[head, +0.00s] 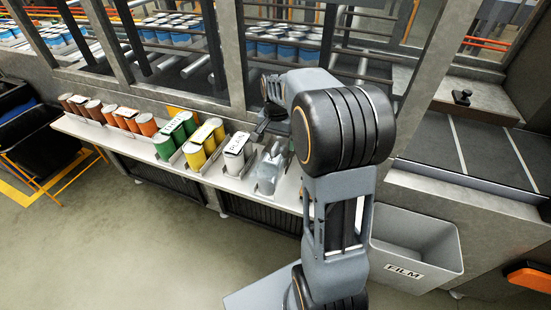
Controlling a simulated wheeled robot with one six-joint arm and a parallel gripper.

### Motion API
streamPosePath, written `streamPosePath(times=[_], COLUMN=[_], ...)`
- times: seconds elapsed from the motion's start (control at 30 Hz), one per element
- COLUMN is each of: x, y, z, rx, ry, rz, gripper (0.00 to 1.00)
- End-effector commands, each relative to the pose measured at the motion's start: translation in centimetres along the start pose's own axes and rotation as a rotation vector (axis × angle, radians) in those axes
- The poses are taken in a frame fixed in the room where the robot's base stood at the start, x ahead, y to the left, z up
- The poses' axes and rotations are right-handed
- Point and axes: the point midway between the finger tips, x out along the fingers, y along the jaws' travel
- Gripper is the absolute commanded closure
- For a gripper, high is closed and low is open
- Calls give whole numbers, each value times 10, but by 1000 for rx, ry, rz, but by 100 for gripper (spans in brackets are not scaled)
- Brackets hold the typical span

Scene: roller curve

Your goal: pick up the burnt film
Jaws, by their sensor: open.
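A crumpled, greyish, see-through piece (269,168) that looks like the film lies on the light shelf (215,181), to the right of the can labelled "PLAIN". I cannot make out burn marks on it. My gripper (264,127) is above and behind this piece in the picture, apart from it as far as I can see. It is open, with nothing visible in it. My arm covers the shelf's right end.
Brown, orange, green, yellow and white cans (162,147) stand in groups along the shelf. A grey bin labelled "FILM" (405,272) stands on the floor at right. Metal window posts (231,55) rise behind the shelf, with blue-and-white cans on rollers beyond. Floor in front is clear.

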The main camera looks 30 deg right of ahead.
Motion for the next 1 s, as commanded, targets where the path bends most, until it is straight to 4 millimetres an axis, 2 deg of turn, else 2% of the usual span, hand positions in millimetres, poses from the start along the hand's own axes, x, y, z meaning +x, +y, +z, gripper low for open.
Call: streamPosePath(times=[0.4, 0.73, 1.0], x=[46, 52, 52], y=[1, 1, 1], z=[2, 2, 1], rx=[-1, -2, -1], ry=[-1, 2, 1], rz=[1, 0, 0], gripper=[0, 0, 25])
